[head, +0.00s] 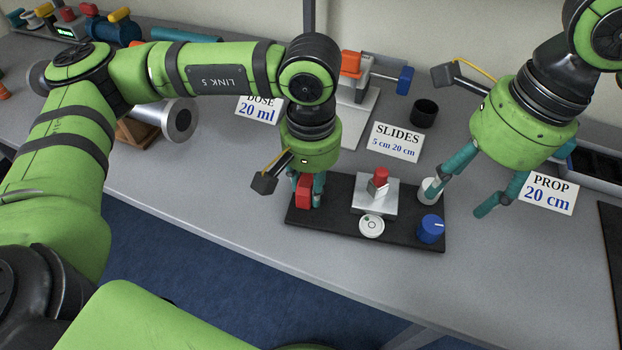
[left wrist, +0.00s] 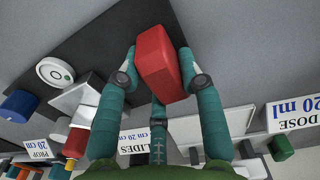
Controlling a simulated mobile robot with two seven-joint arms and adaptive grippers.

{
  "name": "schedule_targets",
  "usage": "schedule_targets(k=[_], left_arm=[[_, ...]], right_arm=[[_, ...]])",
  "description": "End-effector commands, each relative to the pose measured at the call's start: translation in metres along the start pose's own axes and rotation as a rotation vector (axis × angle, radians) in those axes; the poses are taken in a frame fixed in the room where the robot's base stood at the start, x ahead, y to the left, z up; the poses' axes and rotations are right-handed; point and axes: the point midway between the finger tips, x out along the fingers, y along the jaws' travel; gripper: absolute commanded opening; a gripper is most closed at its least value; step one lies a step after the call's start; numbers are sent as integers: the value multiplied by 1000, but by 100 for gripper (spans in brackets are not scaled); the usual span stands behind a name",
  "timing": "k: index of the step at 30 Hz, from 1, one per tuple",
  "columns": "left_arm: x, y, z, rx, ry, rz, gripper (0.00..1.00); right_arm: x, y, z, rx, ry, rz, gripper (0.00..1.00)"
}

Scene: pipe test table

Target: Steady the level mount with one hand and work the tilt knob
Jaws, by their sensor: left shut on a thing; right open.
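The level mount is a black base plate (head: 335,229) on the grey table. It bears a red block (head: 303,192) at its left end, a grey block with a red top (head: 379,182) in the middle, a round white level (head: 371,226) in front and a blue tilt knob (head: 431,229) at the right. My left gripper (head: 308,203) is shut on the red block, which shows between its fingers in the left wrist view (left wrist: 158,62).
A white cylinder (head: 428,191) stands at the plate's back right, partly behind a right finger. Cards reading SLIDES (head: 397,142), DOSE (head: 258,108) and PROP (head: 548,191) stand around. A black cup (head: 424,113) is behind. The table front is clear.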

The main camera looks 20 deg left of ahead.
Motion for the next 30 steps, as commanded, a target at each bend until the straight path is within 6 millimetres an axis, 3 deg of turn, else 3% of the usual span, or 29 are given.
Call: schedule_targets(k=[9, 14, 30], left_arm=[[0, 0, 0, -1, 0, -2, 0], [0, 0, 0, -1, -1, -2, 0], [0, 0, 0, -1, -1, -2, 0]], right_arm=[[-6, -2, 6, 132, 153, -48, 62], [1, -2, 4, 147, 166, -51, 62], [76, -5, -9, 146, 164, -48, 62]])
